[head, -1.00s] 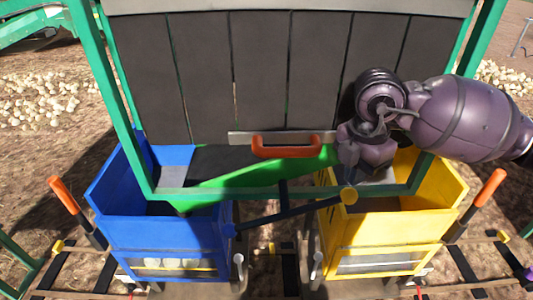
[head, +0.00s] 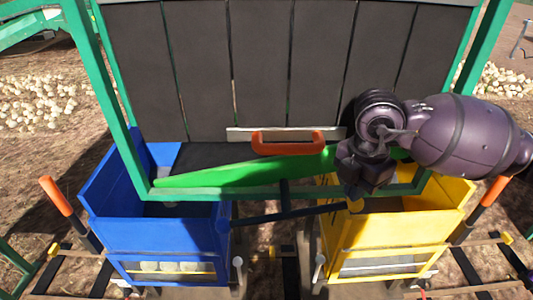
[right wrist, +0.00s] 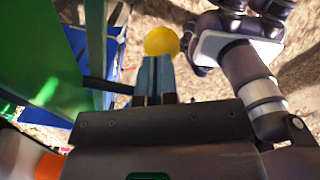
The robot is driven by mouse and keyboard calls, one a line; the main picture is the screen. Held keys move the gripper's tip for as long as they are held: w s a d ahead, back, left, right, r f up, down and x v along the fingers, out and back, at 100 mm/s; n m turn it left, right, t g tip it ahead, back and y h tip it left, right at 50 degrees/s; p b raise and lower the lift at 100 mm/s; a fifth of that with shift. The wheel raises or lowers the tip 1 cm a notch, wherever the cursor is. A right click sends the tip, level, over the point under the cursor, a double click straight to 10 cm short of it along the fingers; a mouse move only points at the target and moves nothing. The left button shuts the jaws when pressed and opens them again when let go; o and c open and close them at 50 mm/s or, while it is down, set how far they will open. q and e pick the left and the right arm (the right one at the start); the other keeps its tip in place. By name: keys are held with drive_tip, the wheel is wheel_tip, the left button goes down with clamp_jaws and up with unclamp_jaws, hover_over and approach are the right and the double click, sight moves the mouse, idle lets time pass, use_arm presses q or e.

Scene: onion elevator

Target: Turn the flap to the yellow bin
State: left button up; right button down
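The green flap (head: 245,170) sits under the frame between the blue bin (head: 165,235) and the yellow bin (head: 395,235). Its left end is lower than its right. A dark lever bar (head: 285,215) slopes up to the right in front of it. The bar has a blue left end and a yellow knob (head: 355,206) at its right end. My right gripper (head: 362,190) is just above that knob. In the right wrist view its two fingers (right wrist: 155,62) are close together, with the yellow knob (right wrist: 161,40) at their tips. My left gripper is not in view.
A dark slatted panel with an orange handle (head: 288,145) stands behind the flap. The green frame (head: 115,110) surrounds it. Orange-handled levers stand beside both bins, at left (head: 57,196) and right (head: 494,191). Onions lie on the ground behind.

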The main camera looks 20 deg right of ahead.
sight(350, 205)
drive_tip(key=shift+a+f+b, duration=0.1)
drive_tip(key=shift+f+b, duration=0.2)
drive_tip(key=shift+f, duration=0.5)
drive_tip(key=shift+f+b, duration=0.35)
drive_tip(key=shift+f, duration=0.4)
drive_tip(key=shift+f+b, duration=0.3)
drive_tip(key=shift+f, duration=0.5)
drive_tip(key=shift+f+b, duration=0.35)
drive_tip(key=shift+f, duration=0.95)
